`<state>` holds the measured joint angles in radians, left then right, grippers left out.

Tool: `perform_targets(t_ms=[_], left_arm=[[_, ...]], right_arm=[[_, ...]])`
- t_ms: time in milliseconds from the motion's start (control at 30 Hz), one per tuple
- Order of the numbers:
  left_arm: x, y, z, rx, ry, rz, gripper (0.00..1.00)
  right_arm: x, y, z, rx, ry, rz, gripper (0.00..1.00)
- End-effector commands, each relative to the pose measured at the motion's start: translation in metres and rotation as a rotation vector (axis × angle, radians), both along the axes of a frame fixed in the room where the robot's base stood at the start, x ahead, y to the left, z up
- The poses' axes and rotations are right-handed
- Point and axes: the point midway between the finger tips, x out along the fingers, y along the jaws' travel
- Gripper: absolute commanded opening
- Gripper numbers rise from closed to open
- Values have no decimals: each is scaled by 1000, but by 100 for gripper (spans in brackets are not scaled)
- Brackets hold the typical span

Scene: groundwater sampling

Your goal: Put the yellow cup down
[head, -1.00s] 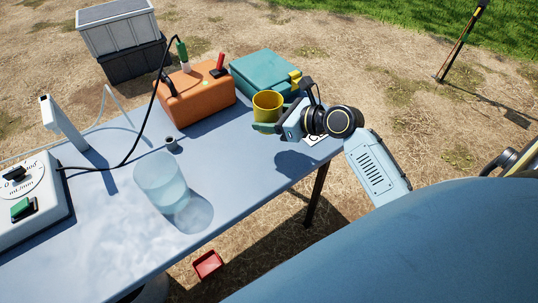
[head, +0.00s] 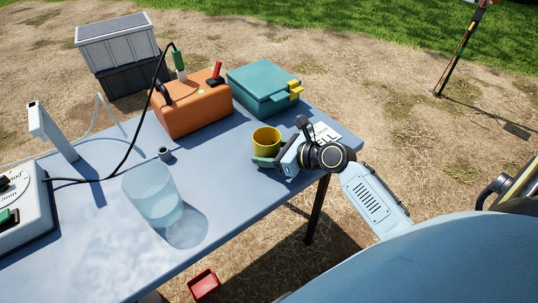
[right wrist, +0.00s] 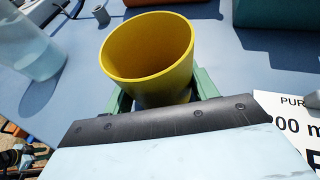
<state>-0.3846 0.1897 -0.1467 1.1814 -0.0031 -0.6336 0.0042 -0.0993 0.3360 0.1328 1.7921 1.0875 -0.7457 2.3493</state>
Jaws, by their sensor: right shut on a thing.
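The yellow cup (head: 266,139) is upright and empty-looking at the right part of the blue-grey table (head: 228,190). My right gripper (head: 266,160) is shut on it, with green fingers on either side of the cup's lower part. In the right wrist view the cup (right wrist: 150,62) fills the middle, its open mouth toward the camera, between the green fingers (right wrist: 160,100). The cup is low over the table; its base is hidden, so I cannot tell whether it touches. My left gripper is not in view.
A clear beaker of liquid (head: 151,196) stands left of the cup, with a small grey cup (head: 165,154) behind it. An orange box (head: 196,110) and a teal case (head: 262,88) stand at the back. A printed sheet (head: 325,134) lies at the right. Table between beaker and cup is clear.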

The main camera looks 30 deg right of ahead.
Motion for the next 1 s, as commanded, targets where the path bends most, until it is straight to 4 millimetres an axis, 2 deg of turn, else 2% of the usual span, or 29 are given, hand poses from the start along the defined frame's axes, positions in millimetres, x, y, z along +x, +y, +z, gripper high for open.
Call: perform_targets(t_ms=[133, 467, 500, 667, 1000], left_arm=[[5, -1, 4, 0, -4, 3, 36], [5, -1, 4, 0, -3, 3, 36], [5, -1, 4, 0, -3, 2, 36], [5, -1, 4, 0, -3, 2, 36], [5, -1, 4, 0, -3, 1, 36]], right_arm=[[0, 0, -5, -1, -1, -1, 30], [0, 0, -6, 1, 0, 0, 30], [0, 0, -7, 1, 0, 0, 59], [0, 0, -7, 0, 0, 0, 80], [0, 0, -3, -2, -2, 0, 80]])
